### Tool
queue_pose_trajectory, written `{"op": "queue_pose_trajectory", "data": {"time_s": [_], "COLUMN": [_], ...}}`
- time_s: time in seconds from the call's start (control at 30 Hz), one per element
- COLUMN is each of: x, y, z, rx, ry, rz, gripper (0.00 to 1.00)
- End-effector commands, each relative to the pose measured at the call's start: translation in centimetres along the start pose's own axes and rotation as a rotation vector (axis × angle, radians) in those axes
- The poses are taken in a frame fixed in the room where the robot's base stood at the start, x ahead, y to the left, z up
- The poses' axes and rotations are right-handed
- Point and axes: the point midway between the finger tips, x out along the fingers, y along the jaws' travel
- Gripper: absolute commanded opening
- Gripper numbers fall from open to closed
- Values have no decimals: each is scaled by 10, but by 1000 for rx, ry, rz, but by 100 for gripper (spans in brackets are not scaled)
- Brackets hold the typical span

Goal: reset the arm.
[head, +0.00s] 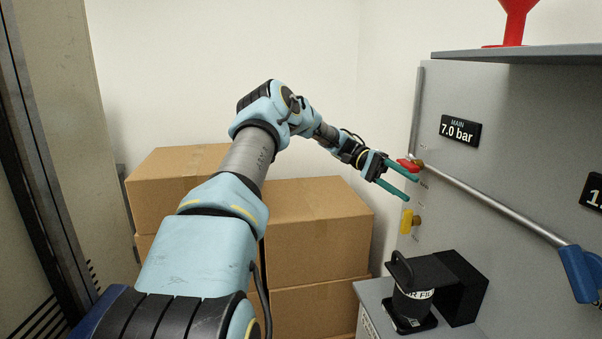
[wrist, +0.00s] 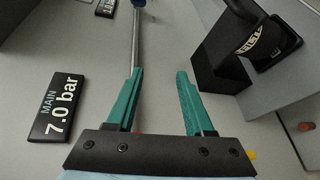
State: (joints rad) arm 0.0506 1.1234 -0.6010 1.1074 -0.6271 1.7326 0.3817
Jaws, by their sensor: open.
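My gripper (head: 410,185) is at the end of my extended arm, at the left edge of the grey panel (head: 500,180). Its two teal fingers are apart with nothing between them, and they also show open in the wrist view (wrist: 158,85). In the head view the fingertips appear close to a red valve handle (head: 407,165) and above a yellow valve handle (head: 406,221). I cannot tell whether a finger touches the red handle. In the wrist view, only slivers of red and yellow (wrist: 251,154) show behind the gripper body.
A metal pipe (head: 490,200) runs across the panel to a blue handle (head: 580,273). A black holder with a black cylinder (head: 412,302) stands on a grey cabinet below. Cardboard boxes (head: 315,240) are stacked behind my arm. A "MAIN 7.0 bar" display (head: 460,130) is on the panel.

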Motion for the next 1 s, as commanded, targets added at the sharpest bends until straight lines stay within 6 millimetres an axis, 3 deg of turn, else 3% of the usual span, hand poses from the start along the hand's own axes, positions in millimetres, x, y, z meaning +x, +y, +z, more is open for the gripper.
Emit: {"op": "queue_pose_trajectory", "data": {"time_s": [0.23,0.37,0.57,0.7,0.9,1.0], "x": [17,17,-5,-24,-35,-33], "y": [-22,-45,-86,-105,-120,-124], "z": [23,54,131,198,287,316], "rx": [-151,-257,-405,-470,-507,-506], "ry": [70,150,331,475,670,740], "rz": [-243,-442,-773,-969,-1165,-1216], "gripper": [52,52,52,52,52,52]}}
